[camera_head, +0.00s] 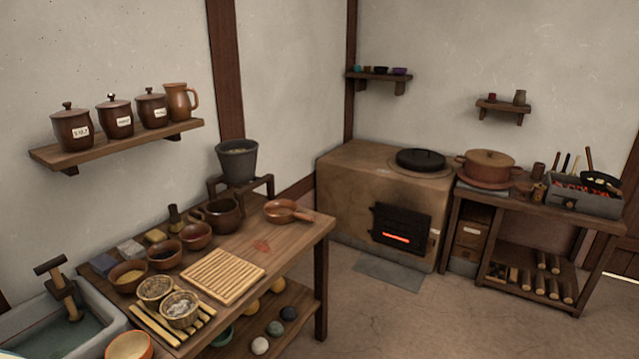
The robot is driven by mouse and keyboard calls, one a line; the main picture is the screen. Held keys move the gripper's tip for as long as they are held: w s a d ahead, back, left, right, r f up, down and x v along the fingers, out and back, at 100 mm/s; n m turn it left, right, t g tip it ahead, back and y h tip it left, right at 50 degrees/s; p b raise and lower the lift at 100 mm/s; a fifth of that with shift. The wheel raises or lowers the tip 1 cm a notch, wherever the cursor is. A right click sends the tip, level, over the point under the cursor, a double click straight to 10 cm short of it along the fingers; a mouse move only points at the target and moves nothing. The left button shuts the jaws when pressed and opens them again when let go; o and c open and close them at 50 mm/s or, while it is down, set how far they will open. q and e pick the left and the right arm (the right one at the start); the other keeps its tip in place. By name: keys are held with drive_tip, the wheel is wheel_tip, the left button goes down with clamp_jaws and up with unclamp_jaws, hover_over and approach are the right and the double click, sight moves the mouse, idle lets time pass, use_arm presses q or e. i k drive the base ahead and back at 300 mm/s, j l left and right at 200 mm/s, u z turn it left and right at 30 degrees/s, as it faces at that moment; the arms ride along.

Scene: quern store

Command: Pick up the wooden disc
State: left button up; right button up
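I cannot pick out a wooden disc for certain. A flat, round reddish-brown piece (484,182) lies under the lidded clay pot (489,163) on the right-hand table; I cannot tell whether it is wood. A round black lid (420,159) lies on top of the clay stove. Neither of my grippers is in view.
A wooden table (300,233) at the left holds bowls, a slatted board (222,275), baskets and a pan (287,211). A stone sink (105,325) is at the lower left. The stove (345,190) glows at its door. The floor (420,320) in front is clear.

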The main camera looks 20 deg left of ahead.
sight(198, 217)
drive_tip(key=i+u, duration=0.3)
drive_tip(key=i, duration=0.15)
drive_tip(key=i+l+u, duration=0.6)
drive_tip(key=i, duration=0.2)
drive_tip(key=j, duration=0.05)
